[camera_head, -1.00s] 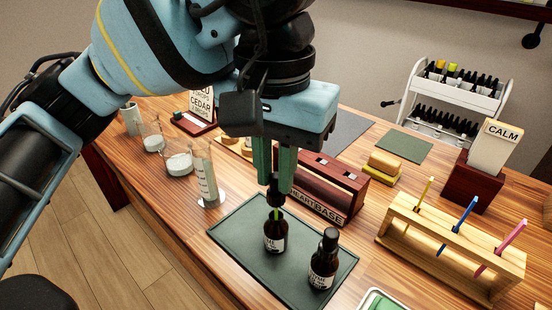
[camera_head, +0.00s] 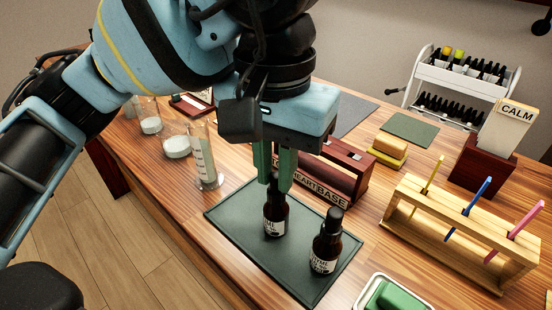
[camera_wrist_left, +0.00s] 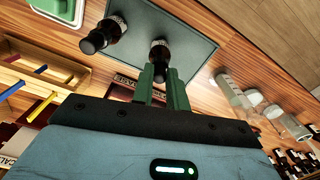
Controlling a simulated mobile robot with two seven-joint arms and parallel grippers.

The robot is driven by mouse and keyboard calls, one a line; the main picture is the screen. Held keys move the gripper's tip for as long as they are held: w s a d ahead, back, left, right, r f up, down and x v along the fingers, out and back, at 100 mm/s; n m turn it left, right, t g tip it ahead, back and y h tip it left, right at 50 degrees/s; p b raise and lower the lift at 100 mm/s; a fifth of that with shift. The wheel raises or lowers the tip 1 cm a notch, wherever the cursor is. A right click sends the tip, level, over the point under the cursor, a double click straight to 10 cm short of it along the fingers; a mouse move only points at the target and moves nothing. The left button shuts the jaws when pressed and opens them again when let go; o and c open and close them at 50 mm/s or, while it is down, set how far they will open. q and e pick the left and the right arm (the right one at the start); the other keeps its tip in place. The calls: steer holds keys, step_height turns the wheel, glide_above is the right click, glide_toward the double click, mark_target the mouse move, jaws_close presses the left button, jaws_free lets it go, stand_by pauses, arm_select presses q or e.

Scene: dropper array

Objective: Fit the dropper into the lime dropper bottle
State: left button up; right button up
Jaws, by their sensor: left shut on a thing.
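In the head view, my left gripper (camera_head: 277,182) is shut on the black top of the dropper (camera_head: 273,184), directly above a brown bottle with a white label (camera_head: 274,218). The dropper's stem does not show now; its black top looks down at the bottle's mouth, though the fingers partly hide the joint. The bottle stands upright on the dark green mat (camera_head: 235,222). In the left wrist view, the green fingers (camera_wrist_left: 160,72) reach the bottle (camera_wrist_left: 159,50). My right gripper is not in view.
A second brown bottle with a black top (camera_head: 324,247) stands upright on the mat, close to the right. Behind stands a dark red wooden rack (camera_head: 345,178). A wooden stand with coloured sticks (camera_head: 460,235) is at right, and glass vessels (camera_head: 176,146) are at left.

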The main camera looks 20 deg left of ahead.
arm_select(q)
steer(key=o, duration=0.7)
steer(key=shift+r, duration=0.15)
steer(key=shift+r, duration=0.25)
step_height(320, 180, up, 7)
steer(key=shift+f+p, duration=0.15)
steer(key=shift+p, duration=0.6)
steer(key=shift+r, duration=0.25)
